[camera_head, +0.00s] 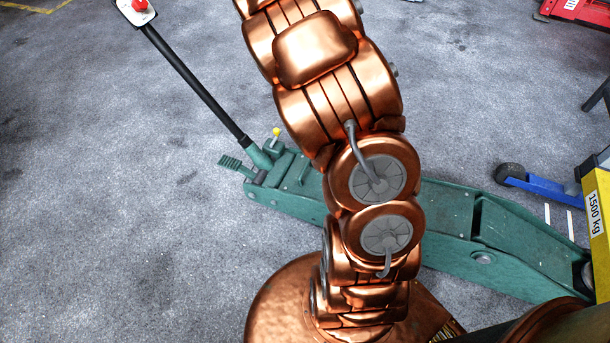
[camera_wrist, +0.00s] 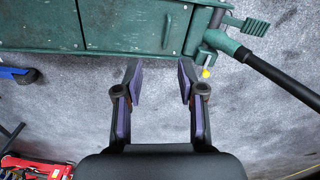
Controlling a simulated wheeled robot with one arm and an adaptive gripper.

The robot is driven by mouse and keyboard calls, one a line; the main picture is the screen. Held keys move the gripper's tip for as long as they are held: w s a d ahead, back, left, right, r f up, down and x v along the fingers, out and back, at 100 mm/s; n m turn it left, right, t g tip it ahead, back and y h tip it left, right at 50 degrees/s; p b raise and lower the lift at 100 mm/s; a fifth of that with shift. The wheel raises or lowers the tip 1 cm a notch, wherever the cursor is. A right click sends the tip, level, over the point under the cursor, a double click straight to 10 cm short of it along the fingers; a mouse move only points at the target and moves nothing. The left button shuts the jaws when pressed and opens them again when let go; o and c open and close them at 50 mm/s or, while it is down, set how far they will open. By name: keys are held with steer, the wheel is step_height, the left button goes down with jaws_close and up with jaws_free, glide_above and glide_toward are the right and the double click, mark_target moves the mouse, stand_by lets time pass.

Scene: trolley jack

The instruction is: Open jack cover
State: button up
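The green trolley jack (camera_head: 448,218) lies across the floor behind my arm in the head view, which hides its middle part. In the wrist view its body (camera_wrist: 40,25) runs along the top edge. A flat green cover panel (camera_wrist: 125,25) on it looks shut, with a small upright handle (camera_wrist: 167,31) near its right end. My gripper (camera_wrist: 160,68) is open and empty, its two fingertips just below the panel's near edge in the picture, with the handle above the gap. I cannot tell how far it is from the panel. The gripper does not show in the head view.
The jack's black handle bar (camera_head: 195,85) slopes up to a white plate with a red knob. A yellow-tipped lever (camera_head: 276,132) stands near its base. A yellow 1500 kg part (camera_head: 597,215) and blue part (camera_head: 545,188) are at right. The floor at left is clear.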

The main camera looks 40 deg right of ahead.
steer(key=m+b, duration=0.2)
steer(key=b, duration=0.8)
glide_above(305, 168)
steer(key=shift+t+y, duration=0.3)
step_height(305, 168, down, 25)
steer(key=shift+d+f, duration=0.1)
steer(key=shift+d, duration=0.05)
steer(key=shift+w+f+b, duration=0.1)
steer(key=shift+f+b, duration=1.5)
steer(key=shift+f, duration=2.15)
jaws_close()
